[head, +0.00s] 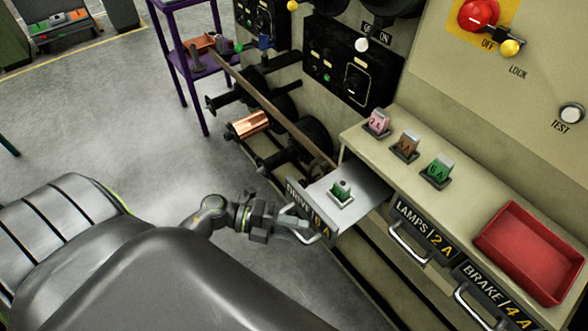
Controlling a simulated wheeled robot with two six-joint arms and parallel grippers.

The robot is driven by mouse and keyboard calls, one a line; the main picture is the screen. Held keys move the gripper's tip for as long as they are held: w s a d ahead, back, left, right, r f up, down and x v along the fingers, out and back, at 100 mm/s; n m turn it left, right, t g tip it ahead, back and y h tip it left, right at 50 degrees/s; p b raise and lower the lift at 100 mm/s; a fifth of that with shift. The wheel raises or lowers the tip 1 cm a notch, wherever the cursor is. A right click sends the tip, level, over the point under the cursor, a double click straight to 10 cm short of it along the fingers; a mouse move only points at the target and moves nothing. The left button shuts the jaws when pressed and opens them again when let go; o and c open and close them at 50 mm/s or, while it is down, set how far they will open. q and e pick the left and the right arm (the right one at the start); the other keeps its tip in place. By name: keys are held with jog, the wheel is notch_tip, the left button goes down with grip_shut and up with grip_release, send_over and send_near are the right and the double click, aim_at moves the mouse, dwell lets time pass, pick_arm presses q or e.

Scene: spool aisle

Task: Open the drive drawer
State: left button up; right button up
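The drive drawer (361,198) is pulled out of the bench front. Its dark label plate (306,205) reads DRIVE and 6 A. A green fuse-like piece (341,190) sits in a small holder on its pale floor. My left gripper (298,227) is at the front of this drawer, its fingers closed around the silver handle (317,238); the fingers partly hide the handle. My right gripper is not in view.
The lamps drawer (424,228) and brake drawer (495,293) are shut. Pink (377,121), brown (405,145) and green (438,169) tagged pieces and a red tray (531,252) rest on the bench top. Spools, one copper (249,125), stand behind. Open floor lies left.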

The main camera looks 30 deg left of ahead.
pick_arm(q)
jog(key=shift+a, duration=0.1)
jog(key=b+v, duration=0.3)
jog(key=v, duration=1.4)
jog(key=shift+a, duration=0.15)
